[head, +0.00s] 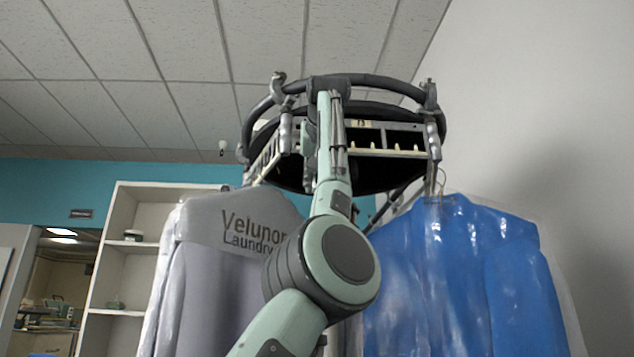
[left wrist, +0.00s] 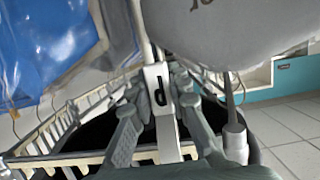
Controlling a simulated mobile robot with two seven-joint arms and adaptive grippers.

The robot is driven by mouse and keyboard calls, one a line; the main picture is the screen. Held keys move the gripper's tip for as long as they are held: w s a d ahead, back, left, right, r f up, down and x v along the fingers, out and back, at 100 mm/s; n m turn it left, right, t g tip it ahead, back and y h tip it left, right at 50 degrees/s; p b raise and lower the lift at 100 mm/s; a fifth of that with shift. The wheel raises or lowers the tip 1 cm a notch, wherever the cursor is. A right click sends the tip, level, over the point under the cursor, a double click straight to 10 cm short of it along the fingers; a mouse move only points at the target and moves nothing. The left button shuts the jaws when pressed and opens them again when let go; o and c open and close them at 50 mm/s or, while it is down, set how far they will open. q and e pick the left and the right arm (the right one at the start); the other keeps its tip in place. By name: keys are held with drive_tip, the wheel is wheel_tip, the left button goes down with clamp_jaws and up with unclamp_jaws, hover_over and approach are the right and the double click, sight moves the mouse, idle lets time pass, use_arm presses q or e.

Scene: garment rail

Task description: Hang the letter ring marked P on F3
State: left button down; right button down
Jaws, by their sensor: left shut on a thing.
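A white tag (left wrist: 158,76) with a dark mark like a letter sits between the fingertips of my left gripper (left wrist: 157,100) in the left wrist view. I take it for the P ring; the mark is too small to read surely. The gripper is shut on it. In the head view my left arm reaches up to the round rail, and its hand hides most of the gripper and the ring. A small label (head: 361,123), which seems to read F3, is on the rail's peg bar (head: 395,151). My right gripper is out of view.
A grey garment (head: 230,235) marked Velunor Laundry hangs left of my arm. A blue bagged garment (head: 460,270) hangs on the right. The curved dark rail (head: 395,83) surrounds the pegs closely. White shelves (head: 130,250) stand behind at left.

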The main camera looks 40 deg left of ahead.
use_arm(q)
drive_tip(key=shift+f, duration=0.15)
drive_tip(key=c, duration=1.4)
unclamp_jaws()
drive_tip(key=shift+o, duration=0.2)
drive_tip(key=v, duration=1.2)
drive_tip(key=shift+o, duration=1.2)
